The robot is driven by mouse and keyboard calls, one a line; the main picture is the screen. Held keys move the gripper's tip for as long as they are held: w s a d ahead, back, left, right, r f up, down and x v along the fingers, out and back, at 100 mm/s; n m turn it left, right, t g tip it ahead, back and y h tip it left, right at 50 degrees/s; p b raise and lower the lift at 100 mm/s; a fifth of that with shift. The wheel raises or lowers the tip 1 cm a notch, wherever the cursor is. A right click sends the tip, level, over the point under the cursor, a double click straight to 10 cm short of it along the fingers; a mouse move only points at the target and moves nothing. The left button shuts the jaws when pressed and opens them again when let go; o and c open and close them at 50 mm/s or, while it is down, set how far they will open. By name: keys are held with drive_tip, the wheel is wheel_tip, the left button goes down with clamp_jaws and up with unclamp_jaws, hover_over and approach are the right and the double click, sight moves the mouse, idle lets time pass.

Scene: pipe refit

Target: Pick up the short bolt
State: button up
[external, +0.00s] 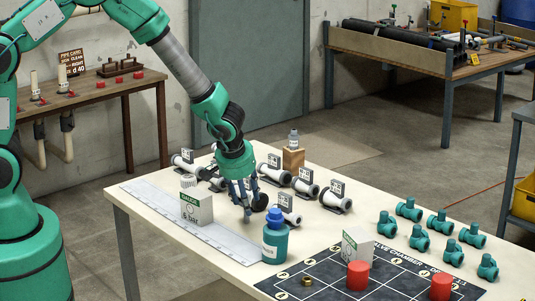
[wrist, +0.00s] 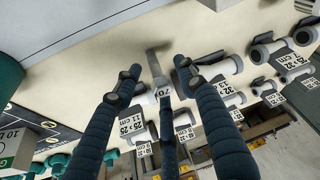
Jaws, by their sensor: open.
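My gripper (external: 245,208) is low over the cream table, among the labelled white pipe pieces. In the wrist view, my gripper (wrist: 157,72) has its dark, ribbed fingers spread apart, with nothing pinched between them. A small grey-brown bolt-like piece (wrist: 157,62) shows between the fingertips, with a white tag reading about 70 just below it. It looks like the short bolt, but I cannot tell for certain, nor whether a finger touches it. In the external view I cannot make it out; the fingers and a dark round part crowd that spot.
White pipe pieces (external: 306,182) with tags stand right of and behind my gripper. A white gauge box (external: 196,207), a teal bottle (external: 275,240) and a long grey strip (external: 215,237) are close by. Teal fittings (external: 419,238) and a dark grid mat (external: 330,281) lie farther right.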

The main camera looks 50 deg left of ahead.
drive_tip(key=shift+c, duration=0.5)
clamp_jaws()
drive_tip(key=shift+r, duration=0.1)
drive_tip(key=shift+r, duration=0.85)
wheel_tip(320, 180, up, 2)
drive_tip(key=shift+r+p, duration=0.1)
drive_tip(key=shift+p, duration=0.4)
drive_tip(key=s+a+r, duration=0.1)
drive_tip(key=s+a, duration=0.3)
drive_tip(key=s, duration=1.1)
drive_tip(key=shift+s, duration=0.2)
